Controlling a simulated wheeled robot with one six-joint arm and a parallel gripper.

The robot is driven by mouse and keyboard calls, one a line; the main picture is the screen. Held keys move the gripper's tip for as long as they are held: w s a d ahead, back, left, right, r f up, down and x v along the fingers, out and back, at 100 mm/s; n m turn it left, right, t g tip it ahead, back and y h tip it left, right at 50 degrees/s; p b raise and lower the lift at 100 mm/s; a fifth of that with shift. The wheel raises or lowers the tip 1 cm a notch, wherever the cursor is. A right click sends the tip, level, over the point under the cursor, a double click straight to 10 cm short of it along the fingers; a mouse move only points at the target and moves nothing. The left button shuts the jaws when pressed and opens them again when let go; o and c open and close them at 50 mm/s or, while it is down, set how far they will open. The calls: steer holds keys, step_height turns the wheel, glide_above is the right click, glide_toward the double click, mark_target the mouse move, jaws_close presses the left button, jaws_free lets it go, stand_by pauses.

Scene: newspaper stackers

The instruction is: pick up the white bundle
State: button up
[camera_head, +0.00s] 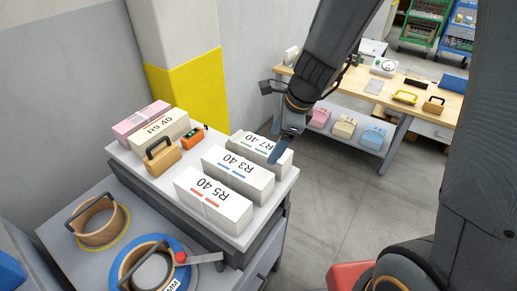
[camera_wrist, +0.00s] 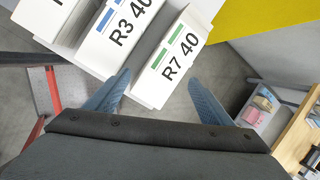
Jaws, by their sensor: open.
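Three white bundles lie in a row on a grey cabinet top (camera_head: 273,195). They are the R5 40 bundle (camera_head: 213,207) with red marks, the R3 40 bundle (camera_head: 238,180) with blue marks and the R7 40 bundle (camera_head: 270,156) with green marks. In the wrist view the R7 40 bundle (camera_wrist: 160,85) is nearest, with the R3 40 bundle (camera_wrist: 105,45) behind it.
A workbench (camera_head: 440,100) stands behind right. Open floor lies between.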

mark_target(261, 145)
steer(key=m, duration=0.1)
steer(key=w+a+m, duration=0.1)
steer(key=m, duration=0.1)
steer(key=w+a+m, duration=0.1)
steer(key=m, duration=0.1)
steer(key=shift+w+a+f, duration=0.1)
steer(key=shift+w+f, duration=0.05)
steer(key=shift+f, duration=0.15)
steer(key=shift+w+a+f, duration=0.15)
steer(key=shift+f, duration=0.05)
steer(key=shift+m+y, duration=0.3)
steer(key=b+x, duration=0.1)
steer(key=x, duration=0.6)
steer(key=shift+w+a+f+b, duration=0.1)
steer(key=shift+w+f+b, duration=0.1)
steer(key=shift+f+b, duration=0.1)
steer(key=shift+r, duration=0.1)
steer(key=c, duration=1.7)
jaws_close()
steer(key=shift+r, duration=0.15)
